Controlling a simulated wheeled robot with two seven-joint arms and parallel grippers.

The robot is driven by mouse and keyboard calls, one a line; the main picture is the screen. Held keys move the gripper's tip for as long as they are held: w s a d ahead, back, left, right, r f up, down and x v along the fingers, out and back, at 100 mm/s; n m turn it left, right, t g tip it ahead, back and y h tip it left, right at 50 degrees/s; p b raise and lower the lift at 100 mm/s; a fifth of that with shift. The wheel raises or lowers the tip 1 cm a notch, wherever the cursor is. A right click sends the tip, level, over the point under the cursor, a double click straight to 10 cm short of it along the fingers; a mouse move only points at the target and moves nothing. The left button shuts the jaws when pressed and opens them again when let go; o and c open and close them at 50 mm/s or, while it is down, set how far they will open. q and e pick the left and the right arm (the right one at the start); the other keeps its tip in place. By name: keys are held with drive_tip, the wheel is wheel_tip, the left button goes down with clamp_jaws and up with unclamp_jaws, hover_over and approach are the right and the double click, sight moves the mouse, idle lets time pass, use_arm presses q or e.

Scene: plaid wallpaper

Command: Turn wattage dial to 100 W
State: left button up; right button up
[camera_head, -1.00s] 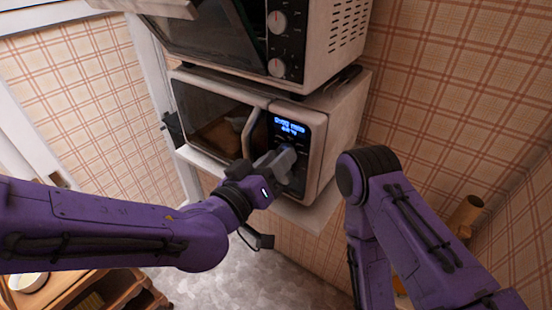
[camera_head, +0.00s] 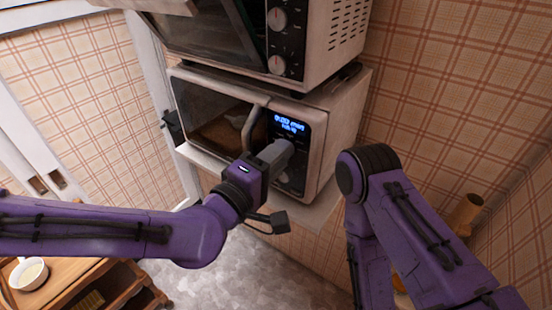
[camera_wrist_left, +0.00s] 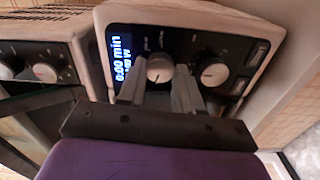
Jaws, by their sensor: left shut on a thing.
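The white microwave (camera_head: 345,115) has a dark control panel with a lit blue display (camera_head: 290,125). In the left wrist view the display (camera_wrist_left: 121,65) reads about 0:00 min, with a second line ending in W that is too small to read surely. My left gripper (camera_head: 284,150) is at the panel, just below the display. In the left wrist view its two fingers are shut on the dial (camera_wrist_left: 159,68) nearest the display, one on each side. A second dial (camera_wrist_left: 214,75) lies farther from the display, untouched. My right gripper is out of view; only its arm shows.
A toaster oven (camera_head: 315,60) with its own dials stands on top of the microwave, its door tilted open. The microwave's door handle (camera_head: 250,128) is close to my left gripper. A wooden cart (camera_head: 75,285) with a white bowl is at lower left.

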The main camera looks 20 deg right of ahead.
use_arm(q)
drive_tip(key=shift+n, duration=1.6)
drive_tip(key=o, duration=1)
drive_tip(key=shift+o, duration=0.2)
drive_tip(key=shift+a+b, duration=0.1)
drive_tip(key=shift+b, duration=0.25)
drive_tip(key=b+v, duration=0.7)
drive_tip(key=v, duration=0.3)
